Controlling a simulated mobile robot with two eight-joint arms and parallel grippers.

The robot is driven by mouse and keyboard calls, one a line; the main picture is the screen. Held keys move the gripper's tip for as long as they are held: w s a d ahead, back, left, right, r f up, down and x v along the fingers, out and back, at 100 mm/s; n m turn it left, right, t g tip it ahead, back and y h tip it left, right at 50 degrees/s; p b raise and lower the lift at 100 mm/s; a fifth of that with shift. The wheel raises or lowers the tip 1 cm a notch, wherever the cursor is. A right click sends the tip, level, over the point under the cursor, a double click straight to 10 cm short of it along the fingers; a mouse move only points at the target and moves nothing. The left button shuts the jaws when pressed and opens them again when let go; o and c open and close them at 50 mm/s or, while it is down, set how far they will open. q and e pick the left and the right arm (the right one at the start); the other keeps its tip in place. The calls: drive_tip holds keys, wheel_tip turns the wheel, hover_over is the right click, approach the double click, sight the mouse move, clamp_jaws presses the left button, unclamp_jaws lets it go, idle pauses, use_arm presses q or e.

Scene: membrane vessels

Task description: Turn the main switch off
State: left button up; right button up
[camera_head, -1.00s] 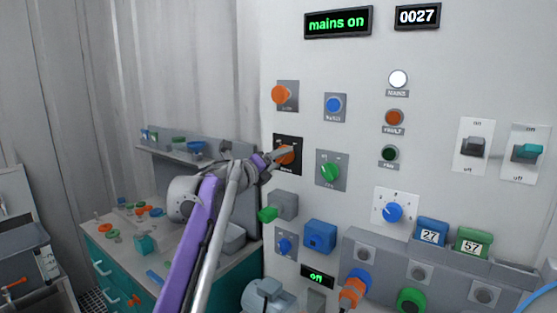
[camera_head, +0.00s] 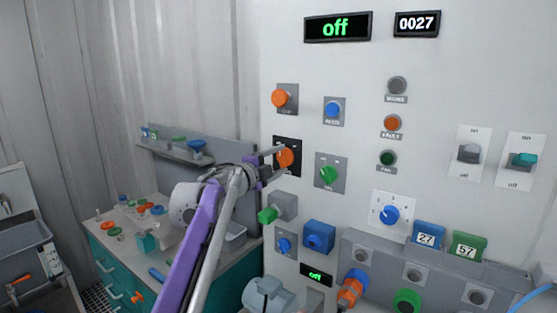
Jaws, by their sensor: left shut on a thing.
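The main switch (camera_head: 285,158) is an orange rotary knob on a black plate, on the left part of the white panel. My left gripper (camera_head: 278,160) is at the knob, its fingers shut around it, partly hiding the plate and its lettering. The display (camera_head: 337,27) at the top of the panel reads "off" in green. The mains lamp (camera_head: 397,86) is grey and unlit. My right gripper is not in view.
Close around the switch are an orange button (camera_head: 279,98) above, a green knob (camera_head: 327,175) to the right and a grey box with a green knob (camera_head: 283,206) below. A workbench (camera_head: 140,255) with small parts stands at the left.

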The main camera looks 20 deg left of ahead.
use_arm(q)
drive_tip(key=n, duration=0.6)
drive_tip(key=shift+r, duration=0.1)
idle(0.5)
drive_tip(key=o, duration=1.4)
drive_tip(key=shift+c, duration=0.2)
drive_tip(key=b+v, duration=0.1)
drive_tip(key=v, duration=1)
drive_tip(key=shift+b, duration=0.4)
